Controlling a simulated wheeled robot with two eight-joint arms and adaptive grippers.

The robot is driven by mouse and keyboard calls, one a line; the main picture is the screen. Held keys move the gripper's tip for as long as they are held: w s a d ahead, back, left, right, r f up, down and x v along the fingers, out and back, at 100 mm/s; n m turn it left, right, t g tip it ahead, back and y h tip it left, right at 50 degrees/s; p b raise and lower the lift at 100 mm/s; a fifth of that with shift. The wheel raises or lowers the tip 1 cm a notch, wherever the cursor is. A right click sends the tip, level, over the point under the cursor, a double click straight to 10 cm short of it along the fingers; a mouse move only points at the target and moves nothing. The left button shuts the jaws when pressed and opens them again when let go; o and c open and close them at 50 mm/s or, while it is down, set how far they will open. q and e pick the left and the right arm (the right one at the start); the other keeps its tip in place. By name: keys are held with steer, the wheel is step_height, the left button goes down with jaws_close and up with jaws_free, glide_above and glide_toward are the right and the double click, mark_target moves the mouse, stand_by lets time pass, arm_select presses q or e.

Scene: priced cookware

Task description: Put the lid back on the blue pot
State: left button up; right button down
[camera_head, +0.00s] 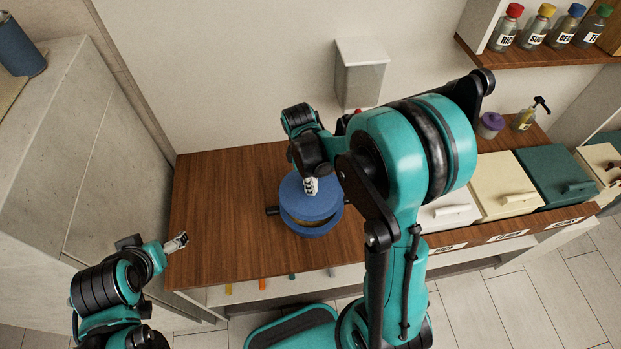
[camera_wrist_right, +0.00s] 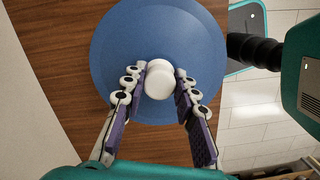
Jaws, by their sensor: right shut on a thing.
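The blue pot (camera_head: 309,229) stands on the wooden counter (camera_head: 215,225), with a dark handle at its left. The blue lid (camera_head: 293,192) is over the pot, and a dark gap shows between them at the front, so the lid looks raised or tilted. My right gripper (camera_head: 311,187) is over the lid and shut on its white knob, which shows between the fingers in the right wrist view (camera_wrist_right: 159,80). The lid (camera_wrist_right: 125,50) hides the pot there. My left gripper (camera_head: 178,242) is empty beside the counter's left front edge; its finger gap is too small to judge.
Cream and green bins (camera_head: 505,180) stand on the counter to the right, near a purple-lidded jar (camera_head: 490,125) and a pump bottle (camera_head: 527,118). Labelled bottles (camera_head: 538,30) stand on a shelf above. A pale box (camera_head: 361,78) is on the back wall. The counter's left part is clear.

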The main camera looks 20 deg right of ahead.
steer(key=shift+f+b, duration=2.1)
steer(key=shift+f, duration=0.8)
steer(key=shift+r, duration=0.1)
steer(key=shift+f+b, duration=0.25)
steer(key=shift+b, duration=0.3)
steer(key=c, duration=1.1)
jaws_free()
steer(key=shift+o, duration=0.3)
steer(key=o, duration=0.4)
steer(key=shift+r, duration=0.1)
